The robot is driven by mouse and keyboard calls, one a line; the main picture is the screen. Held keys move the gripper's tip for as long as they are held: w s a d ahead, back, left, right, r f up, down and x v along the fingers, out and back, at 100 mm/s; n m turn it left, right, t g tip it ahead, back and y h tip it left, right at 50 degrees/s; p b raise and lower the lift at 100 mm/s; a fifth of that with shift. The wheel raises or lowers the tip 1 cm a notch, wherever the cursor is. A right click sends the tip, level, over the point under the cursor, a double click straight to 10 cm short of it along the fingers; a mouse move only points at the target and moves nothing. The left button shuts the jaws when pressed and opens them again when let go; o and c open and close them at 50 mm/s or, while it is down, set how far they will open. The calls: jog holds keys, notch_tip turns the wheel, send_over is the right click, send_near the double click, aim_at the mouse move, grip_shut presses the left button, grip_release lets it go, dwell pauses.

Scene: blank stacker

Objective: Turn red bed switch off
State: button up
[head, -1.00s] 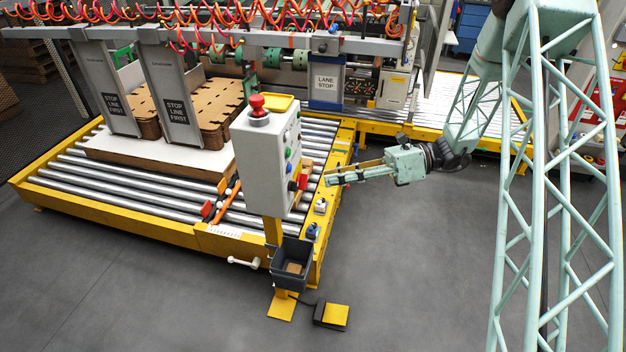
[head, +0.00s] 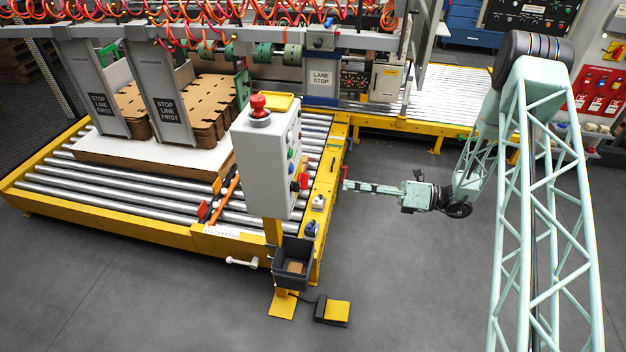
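A grey control box (head: 267,165) stands on a yellow post at the front right corner of the roller bed (head: 110,225). A red switch (head: 303,181) sits low on its right side face, seen edge-on; its setting cannot be told. A red mushroom button (head: 259,104) is on top of the box. Another small red part (head: 203,210) is on the bed's front edge. I cannot tell from labels which is the bed switch. My gripper (head: 346,185) points left, to the right of the box and apart from it. Its fingers overlap in this view, so their opening is hidden.
Small switches (head: 318,202) line the bed's yellow right rail. A dark bin (head: 292,262) hangs on the post above a yellow foot pedal (head: 337,309). Stacked brown sheets (head: 205,100) lie on the bed.

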aim_at(303, 181)
jog(key=shift+d+f, duration=0.1)
jog(key=shift+f, duration=0.05)
dwell(0.4)
jog(key=x, duration=1.3)
jog(key=shift+a, duration=0.4)
jog(key=shift+w, duration=0.1)
grip_shut()
